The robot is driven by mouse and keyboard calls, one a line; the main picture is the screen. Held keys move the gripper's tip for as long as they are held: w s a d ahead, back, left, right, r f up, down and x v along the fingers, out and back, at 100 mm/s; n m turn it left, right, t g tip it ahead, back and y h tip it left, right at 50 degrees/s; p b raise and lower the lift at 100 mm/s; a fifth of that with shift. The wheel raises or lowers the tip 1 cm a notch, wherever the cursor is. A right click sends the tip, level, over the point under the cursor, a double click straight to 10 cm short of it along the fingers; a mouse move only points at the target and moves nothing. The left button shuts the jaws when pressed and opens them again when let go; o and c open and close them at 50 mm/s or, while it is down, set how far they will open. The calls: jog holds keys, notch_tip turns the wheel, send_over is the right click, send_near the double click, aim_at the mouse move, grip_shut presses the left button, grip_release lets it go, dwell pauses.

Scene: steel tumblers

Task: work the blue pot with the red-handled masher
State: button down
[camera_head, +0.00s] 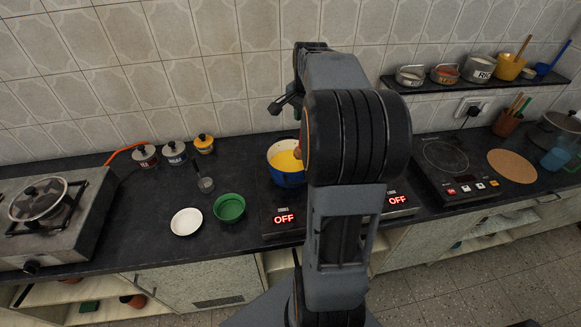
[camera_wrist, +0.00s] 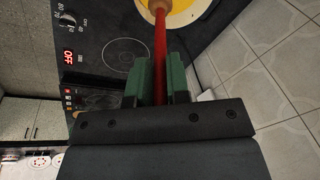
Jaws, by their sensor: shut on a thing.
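The blue pot (camera_head: 288,179) stands on the left part of the middle cooktop in the head view, with yellow food inside. Part of it is hidden behind my arm. In the wrist view the yellow contents (camera_wrist: 184,10) show at the top edge. My gripper (camera_wrist: 161,82) is shut on the red handle of the masher (camera_wrist: 160,50), which runs up the picture to the yellow contents. The masher's head is not clearly visible. In the head view my gripper is hidden behind my arm.
A gas stove (camera_head: 60,225) is at far left. Another cooktop (camera_head: 462,170) stands at right. A shelf (camera_head: 470,84) with pots hangs above.

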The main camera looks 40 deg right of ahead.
jog(key=shift+r, duration=0.2)
dwell(0.3)
notch_tip(320, 180, up, 5)
jog(key=p, duration=0.4)
jog(key=shift+s, duration=0.1)
dwell(0.6)
